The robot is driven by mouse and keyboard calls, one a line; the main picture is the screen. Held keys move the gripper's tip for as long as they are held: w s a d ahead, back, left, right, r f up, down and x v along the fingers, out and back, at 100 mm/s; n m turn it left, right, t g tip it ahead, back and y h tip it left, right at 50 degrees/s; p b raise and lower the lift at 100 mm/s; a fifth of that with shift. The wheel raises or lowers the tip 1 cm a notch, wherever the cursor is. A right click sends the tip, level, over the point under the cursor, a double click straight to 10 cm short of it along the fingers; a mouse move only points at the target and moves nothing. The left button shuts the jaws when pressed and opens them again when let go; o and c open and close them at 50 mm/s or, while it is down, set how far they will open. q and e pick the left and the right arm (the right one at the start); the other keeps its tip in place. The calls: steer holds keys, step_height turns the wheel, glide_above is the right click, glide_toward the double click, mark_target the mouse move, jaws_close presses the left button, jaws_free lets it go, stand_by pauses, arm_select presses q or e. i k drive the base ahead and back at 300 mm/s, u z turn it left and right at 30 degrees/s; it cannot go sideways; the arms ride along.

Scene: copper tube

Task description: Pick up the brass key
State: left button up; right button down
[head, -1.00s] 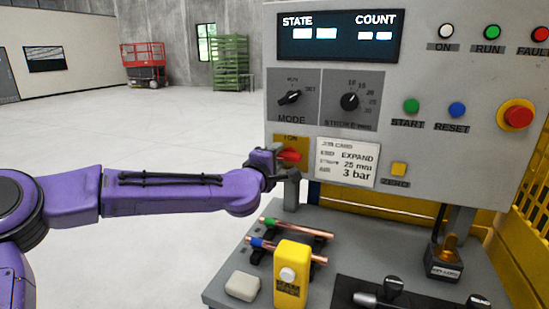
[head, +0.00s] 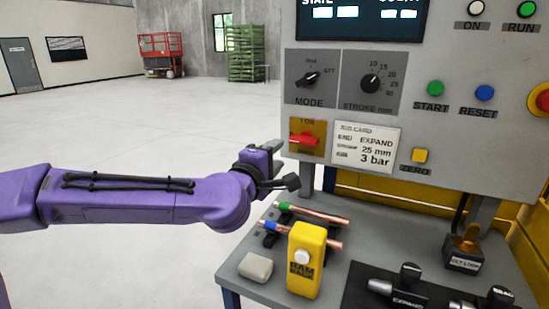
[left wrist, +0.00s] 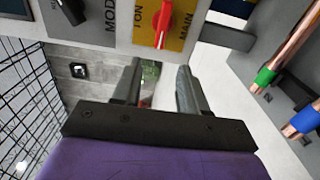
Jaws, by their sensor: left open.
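The brass key (head: 467,243) shows as a brass-coloured piece on top of the dark key lock block (head: 463,262), at the right of the bench. It is small, and I cannot tell its exact shape or how deep it sits. My left gripper (head: 284,166) is open and empty, well to the left of the key, beside the control panel and below the red switch (head: 304,140). In the left wrist view its two fingers (left wrist: 159,70) stand apart with nothing between them. The key is not in the left wrist view. My right gripper is not in view.
A pale block (head: 256,267) lies at the bench's front left. The control panel (head: 450,140) rises behind.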

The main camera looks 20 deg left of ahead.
mark_target(469, 236)
steer(key=z, duration=0.05)
steer(key=k, duration=1)
steer(key=u, duration=0.05)
